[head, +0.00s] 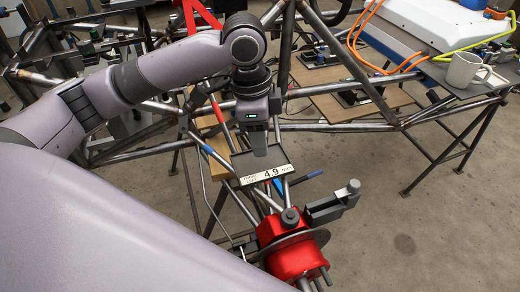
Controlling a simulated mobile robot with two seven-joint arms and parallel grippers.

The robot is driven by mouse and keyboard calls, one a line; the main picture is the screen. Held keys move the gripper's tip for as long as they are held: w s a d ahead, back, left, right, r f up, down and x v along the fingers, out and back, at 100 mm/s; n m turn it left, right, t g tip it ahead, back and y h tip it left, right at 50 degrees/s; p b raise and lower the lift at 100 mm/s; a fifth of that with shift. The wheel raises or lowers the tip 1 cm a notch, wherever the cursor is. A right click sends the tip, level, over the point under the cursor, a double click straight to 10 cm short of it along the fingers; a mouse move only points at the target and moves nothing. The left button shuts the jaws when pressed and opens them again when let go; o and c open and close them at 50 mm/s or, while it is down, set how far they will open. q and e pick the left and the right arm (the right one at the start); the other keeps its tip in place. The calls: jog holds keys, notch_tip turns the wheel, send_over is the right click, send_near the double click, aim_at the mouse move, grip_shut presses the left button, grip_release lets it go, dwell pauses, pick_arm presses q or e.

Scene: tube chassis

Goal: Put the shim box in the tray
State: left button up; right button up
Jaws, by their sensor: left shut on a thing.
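My left gripper (258,150) points down over the tube chassis, above the red hub. It is shut on a flat dark box (282,160) with a white front label reading 4.9, which I take to be the shim box. The gripper hides part of the box. The box appears held above the tubes, apart from the hub. I cannot tell for sure which thing is the tray; a dark, tray-like shape (362,97) lies on a board at the back right. My right gripper is not in view.
Below the box are the red hub (292,258) with its disc and a grey bracket (332,205). Steel tubes run around the arm. A white mug (465,70) stands on a grey surface at right, near a white case (425,22) and orange cable. Bare floor shows at lower right.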

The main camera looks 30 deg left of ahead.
aim_at(260, 163)
pick_arm(q)
notch_tip(260, 163, down, 4)
jog(key=shift+f, duration=0.2)
jog(key=o, duration=1.1)
jog(key=shift+f, duration=0.1)
jog(key=shift+c, duration=0.2)
notch_tip(260, 163, up, 12)
jog(key=a, duration=0.1)
jog(key=shift+s+a, duration=0.15)
jog(key=shift+s, duration=0.15)
